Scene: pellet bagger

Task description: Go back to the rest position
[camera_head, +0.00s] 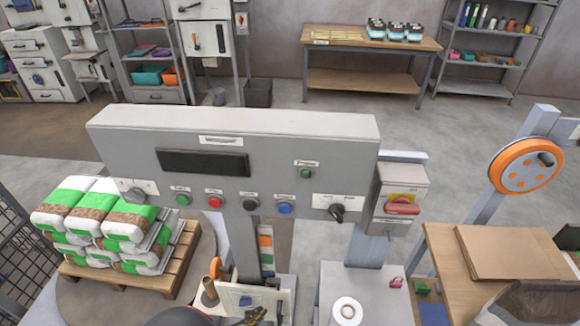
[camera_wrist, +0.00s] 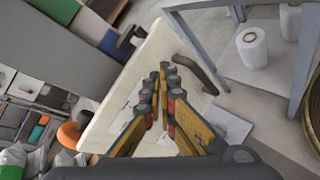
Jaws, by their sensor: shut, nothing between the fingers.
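My gripper (camera_wrist: 162,85) shows in the wrist view with its yellow and dark fingers together and nothing between them. It is in front of a pale cream panel (camera_wrist: 150,52) with a dark handle (camera_wrist: 195,58). I cannot tell whether the fingertips touch the panel. In the head view, part of my arm is at the bottom edge, low in front of the grey control panel (camera_head: 130,155).
A pallet (camera_head: 130,280) of bags stands left. A wooden table (camera_head: 440,245) with cardboard is right. A white roll (camera_head: 347,311) is at the bottom. Open floor lies behind the panel.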

